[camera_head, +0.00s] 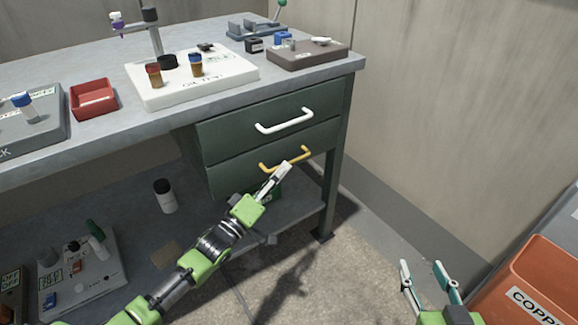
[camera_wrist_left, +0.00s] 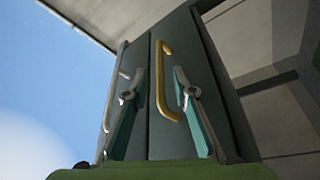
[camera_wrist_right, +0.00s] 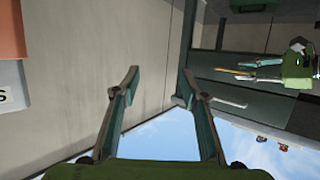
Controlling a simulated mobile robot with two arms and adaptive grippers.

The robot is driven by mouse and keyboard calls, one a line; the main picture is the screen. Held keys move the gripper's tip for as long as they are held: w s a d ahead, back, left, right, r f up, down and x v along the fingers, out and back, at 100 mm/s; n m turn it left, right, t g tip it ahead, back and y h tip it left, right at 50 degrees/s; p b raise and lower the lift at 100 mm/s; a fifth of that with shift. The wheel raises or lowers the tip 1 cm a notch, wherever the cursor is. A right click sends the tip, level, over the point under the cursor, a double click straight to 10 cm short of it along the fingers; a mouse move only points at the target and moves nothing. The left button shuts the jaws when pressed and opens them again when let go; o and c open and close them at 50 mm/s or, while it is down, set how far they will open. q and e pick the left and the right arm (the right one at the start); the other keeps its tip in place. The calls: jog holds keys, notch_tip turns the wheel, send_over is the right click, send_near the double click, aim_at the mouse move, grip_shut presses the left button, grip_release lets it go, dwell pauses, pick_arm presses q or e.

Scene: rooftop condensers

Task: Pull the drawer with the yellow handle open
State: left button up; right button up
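The drawer with the yellow handle (camera_head: 231,176) is the lower of two dark green drawers under the bench, and it looks closed. Its yellow handle (camera_head: 298,157) is a horizontal bar in the head view. In the left wrist view the yellow handle (camera_wrist_left: 161,80) lies between the two open fingers. My left gripper (camera_head: 283,170) is at the handle, with its fingertips close to the bar; I cannot tell whether they touch it. My right gripper (camera_head: 427,270) is open and empty, low at the right, away from the drawers. It also shows open in the right wrist view (camera_wrist_right: 160,82).
The upper drawer (camera_head: 236,132) has a white handle (camera_head: 285,121) just above. A bench leg (camera_head: 334,190) stands right of the drawers, near the wall (camera_head: 450,110). An orange bin (camera_head: 528,277) is at the lower right. A lower shelf (camera_head: 140,225) holds several items. Floor in front is clear.

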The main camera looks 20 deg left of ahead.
pick_arm(q)
jog(key=x, duration=0.3)
jog(key=shift+w+b, duration=0.25)
jog(key=shift+b, duration=0.05)
jog(key=shift+w+d+r, duration=0.15)
jog(key=shift+w+d, duration=0.05)
jog(key=shift+w, duration=0.2)
pick_arm(e)
jog(key=shift+w+a+r+t+y, duration=0.2)
jog(key=shift+r+t, duration=0.3)
jog(key=shift+r, duration=0.4)
jog(key=shift+w+a+r+t+y, duration=0.2)
jog(key=shift+w+r+t, duration=0.25)
jog(key=shift+r, duration=0.45)
jog(key=shift+w+a+r+t+y, duration=0.1)
jog(key=shift+w+a+r+t, duration=0.1)
jog(key=shift+r+t, duration=0.55)
jog(key=shift+s+r, duration=0.1)
jog(key=shift+r, duration=0.05)
pick_arm(q)
grip_shut()
